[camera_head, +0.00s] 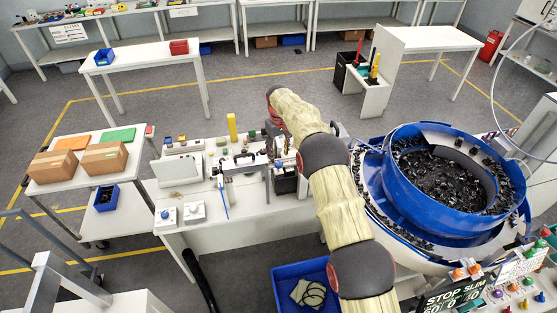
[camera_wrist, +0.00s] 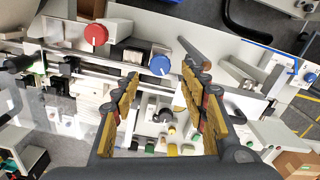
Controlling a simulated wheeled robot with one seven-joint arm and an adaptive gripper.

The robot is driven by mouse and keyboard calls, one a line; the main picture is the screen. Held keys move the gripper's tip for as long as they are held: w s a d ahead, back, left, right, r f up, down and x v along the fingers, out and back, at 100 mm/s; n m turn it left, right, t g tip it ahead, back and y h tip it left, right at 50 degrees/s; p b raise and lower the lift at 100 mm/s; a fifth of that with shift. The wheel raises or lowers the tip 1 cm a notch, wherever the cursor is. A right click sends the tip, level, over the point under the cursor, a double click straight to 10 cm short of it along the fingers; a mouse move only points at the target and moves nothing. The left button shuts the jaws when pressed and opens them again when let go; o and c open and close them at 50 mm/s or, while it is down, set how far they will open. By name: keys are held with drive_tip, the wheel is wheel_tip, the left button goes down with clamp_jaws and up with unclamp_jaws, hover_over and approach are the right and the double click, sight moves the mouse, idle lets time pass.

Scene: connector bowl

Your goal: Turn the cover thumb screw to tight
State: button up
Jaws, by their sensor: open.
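My gripper (camera_wrist: 160,78) is open and empty, its two yellow-padded fingers spread apart in the wrist view. A round blue knob (camera_wrist: 160,65) shows between the fingertips, with no finger seen touching it. A round red knob (camera_wrist: 96,34) lies farther up and left, outside the fingers. I cannot tell for sure which knob is the cover thumb screw, nor how tight either is. Both belong to a metal track assembly (camera_wrist: 75,65). In the head view this assembly (camera_head: 246,160) stands on the white bench, partly hidden by my arm; my gripper is not clear there.
A large blue bowl feeder (camera_head: 390,205) with black parts stands right of my arm. Small control boxes (camera_head: 194,211) sit at the bench's front left. A blue bin (camera_head: 287,272) is in front of the bench. Cardboard boxes (camera_head: 104,158) lie on a table at left.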

wheel_tip(320, 180, up, 7)
drive_tip(key=shift+f, duration=0.15)
idle(0.4)
drive_tip(key=n+p, duration=0.5)
drive_tip(key=p, duration=0.3)
hover_over(278, 163)
drive_tip(key=f, duration=0.4)
drive_tip(key=shift+s+d, duration=0.15)
drive_tip(key=shift+s, duration=0.2)
drive_tip(key=shift+w+f+n, duration=0.2)
drive_tip(key=shift+w+n, duration=0.1)
drive_tip(key=shift+n, duration=0.3)
drive_tip(key=shift+f+p, duration=0.75)
drive_tip(key=shift+f, duration=3.05)
drive_tip(key=shift+c, duration=0.9)
